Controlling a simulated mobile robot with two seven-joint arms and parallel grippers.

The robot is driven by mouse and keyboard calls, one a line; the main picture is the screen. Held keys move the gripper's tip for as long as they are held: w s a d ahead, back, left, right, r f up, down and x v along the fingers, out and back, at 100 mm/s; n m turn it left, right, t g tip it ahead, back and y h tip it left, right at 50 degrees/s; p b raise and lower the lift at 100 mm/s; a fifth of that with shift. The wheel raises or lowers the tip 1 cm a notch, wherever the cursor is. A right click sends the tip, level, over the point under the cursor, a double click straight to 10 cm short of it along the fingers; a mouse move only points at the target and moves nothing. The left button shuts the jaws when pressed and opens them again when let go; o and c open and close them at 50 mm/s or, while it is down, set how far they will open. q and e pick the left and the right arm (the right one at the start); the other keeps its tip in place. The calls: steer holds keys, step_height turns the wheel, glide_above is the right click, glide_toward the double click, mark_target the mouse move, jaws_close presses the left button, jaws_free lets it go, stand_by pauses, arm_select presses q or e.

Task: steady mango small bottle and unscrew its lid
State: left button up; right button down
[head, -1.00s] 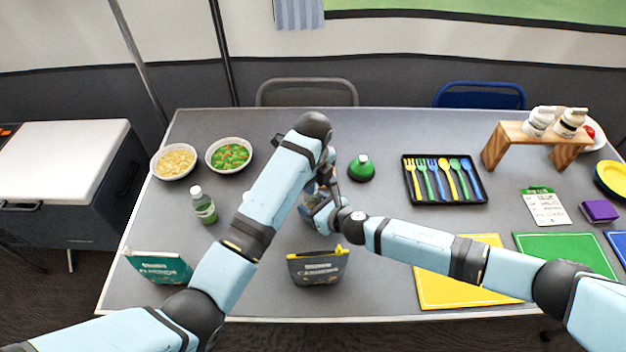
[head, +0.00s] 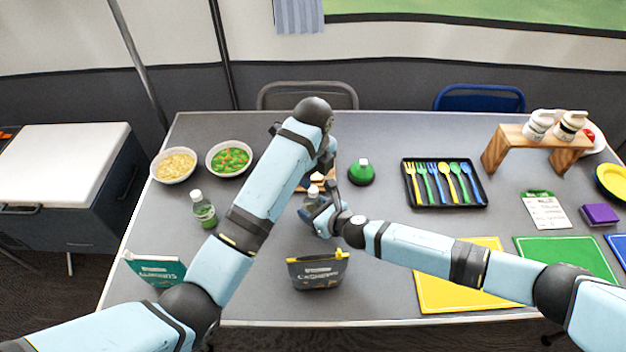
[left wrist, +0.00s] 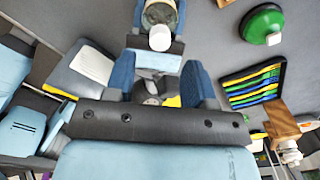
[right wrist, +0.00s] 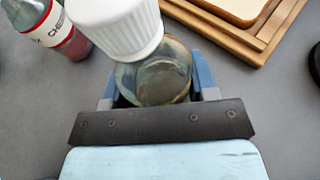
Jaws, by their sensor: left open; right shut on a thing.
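The small bottle is clear, with a white lid, and stands near the table's middle in the head view (head: 312,199). My right gripper (right wrist: 155,82) is shut around its glass body (right wrist: 155,68). The ribbed white lid (right wrist: 118,25) sits on top of the bottle, and also shows in the left wrist view (left wrist: 160,38). My left gripper (left wrist: 160,78) is open and empty, with the lid beyond its fingertips and apart from them. In the head view its fingers are mostly hidden by my left arm. I cannot read this bottle's label.
A green-domed thing (head: 361,172) is to the right, a dark pouch (head: 318,270) in front. A green bottle (head: 203,209) stands left; a cutlery tray (head: 444,203) lies right.

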steer(key=shift+c, duration=1.7)
jaws_free()
